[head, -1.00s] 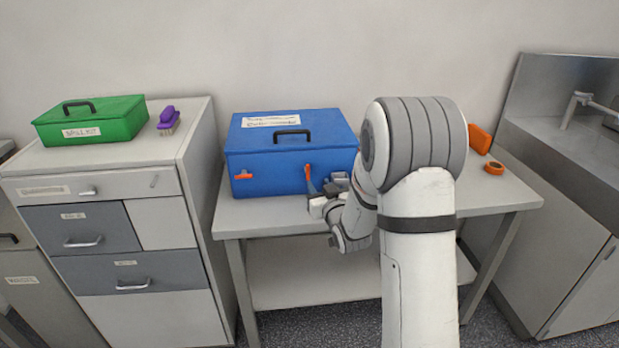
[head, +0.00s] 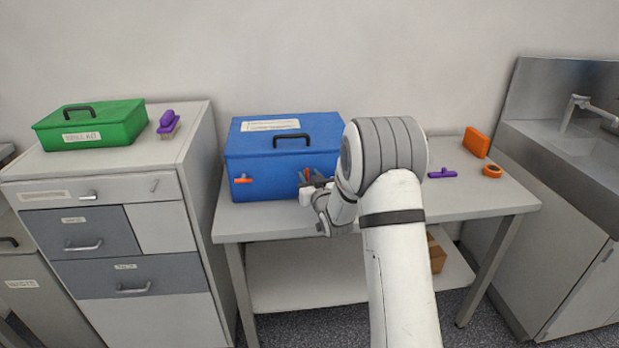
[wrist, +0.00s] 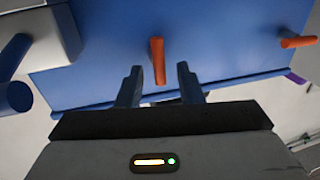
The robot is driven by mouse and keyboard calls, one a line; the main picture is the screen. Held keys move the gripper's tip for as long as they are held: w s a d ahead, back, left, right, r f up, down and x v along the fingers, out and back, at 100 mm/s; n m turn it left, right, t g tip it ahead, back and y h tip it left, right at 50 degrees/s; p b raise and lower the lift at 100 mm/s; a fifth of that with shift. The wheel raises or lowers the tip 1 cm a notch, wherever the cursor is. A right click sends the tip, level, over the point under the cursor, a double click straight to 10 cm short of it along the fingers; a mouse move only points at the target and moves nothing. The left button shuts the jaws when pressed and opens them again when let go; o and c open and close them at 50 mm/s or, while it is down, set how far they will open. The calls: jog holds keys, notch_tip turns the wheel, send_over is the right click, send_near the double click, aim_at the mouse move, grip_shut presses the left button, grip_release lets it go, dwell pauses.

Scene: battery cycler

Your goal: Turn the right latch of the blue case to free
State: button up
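The blue case (head: 265,165) stands on the table, lid shut, with a black handle on top. Its right latch (head: 307,174) is orange and partly hidden by my gripper (head: 317,183) in the head view. In the wrist view the right latch (wrist: 157,58) points along the picture's vertical. My gripper (wrist: 159,78) is open, its two fingers on either side of the latch's end with a gap on each side. The left latch (head: 243,181) lies horizontal; it also shows at the right of the wrist view (wrist: 298,42).
A grey and blue object (wrist: 45,40) is close beside the fingers in the wrist view. On the table's right are a purple tool (head: 443,173), an orange block (head: 477,142) and an orange ring (head: 492,170). A green box (head: 90,127) stands on the left cabinet.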

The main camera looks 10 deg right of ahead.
jog(key=shift+c, duration=0.4)
grip_shut()
